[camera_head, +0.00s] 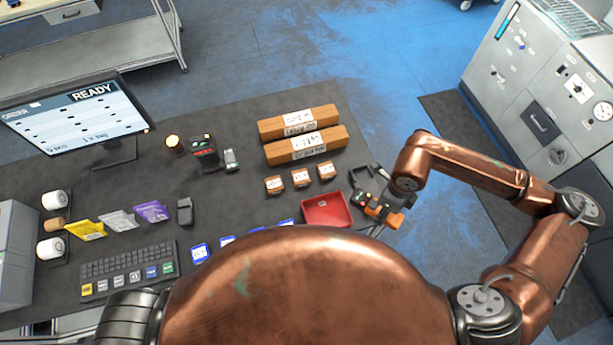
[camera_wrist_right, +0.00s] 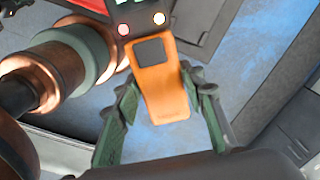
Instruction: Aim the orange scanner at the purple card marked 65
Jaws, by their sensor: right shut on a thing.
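The purple card (camera_head: 151,212) lies on the dark desk at the left, to the right of a silver card and a yellow card; its number is too small to read. My right gripper (camera_head: 372,205) is shut on the orange scanner (camera_head: 384,214) at the desk's right edge, just right of the red tray. In the right wrist view the orange scanner (camera_wrist_right: 162,92) sits between the two green fingers of the right gripper (camera_wrist_right: 165,98), its dark head with red and yellow lights at the top. The scanner is far to the right of the purple card. My left gripper is not in view.
The red tray (camera_head: 327,210) and three small boxes (camera_head: 301,178) lie between scanner and cards. Two long brown boxes (camera_head: 304,144) are behind. A black device (camera_head: 185,210) stands beside the purple card. A keyboard (camera_head: 130,268) lies in front; a monitor (camera_head: 75,120) reads READY.

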